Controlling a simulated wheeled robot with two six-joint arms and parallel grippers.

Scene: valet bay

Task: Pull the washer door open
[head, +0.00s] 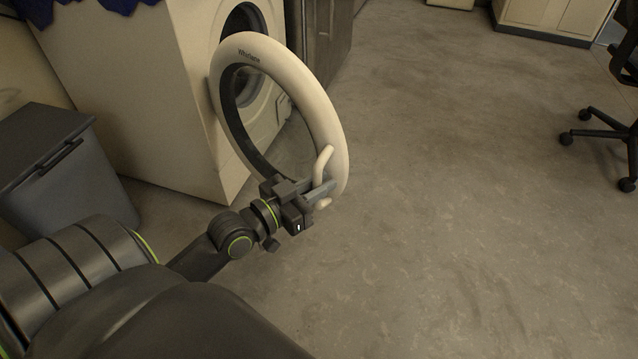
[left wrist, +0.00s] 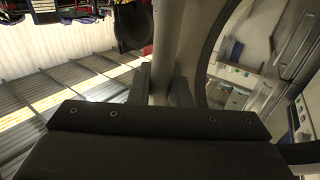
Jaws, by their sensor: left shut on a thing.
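The washer (head: 150,90) stands at the upper left, a pale cabinet with a dark round opening. Its round door (head: 325,115), a cream ring with a dark inner rim and clear middle, stands swung out from the front at a wide angle. My left gripper (head: 318,190) is shut on the door handle (head: 323,163), a pale curved bar on the ring's lower right edge. In the left wrist view the fingers (left wrist: 160,85) straddle a pale bar, with the door ring (left wrist: 208,50) beside it. The fingers partly hide the handle. My right gripper is not in view.
A dark grey bin (head: 60,165) stands left of the washer. A dark cabinet (head: 320,40) stands just beyond the washer. An office chair (head: 610,130) is at the right edge, and a pale cabinet (head: 550,18) is at the back. The floor (head: 450,200) between is clear.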

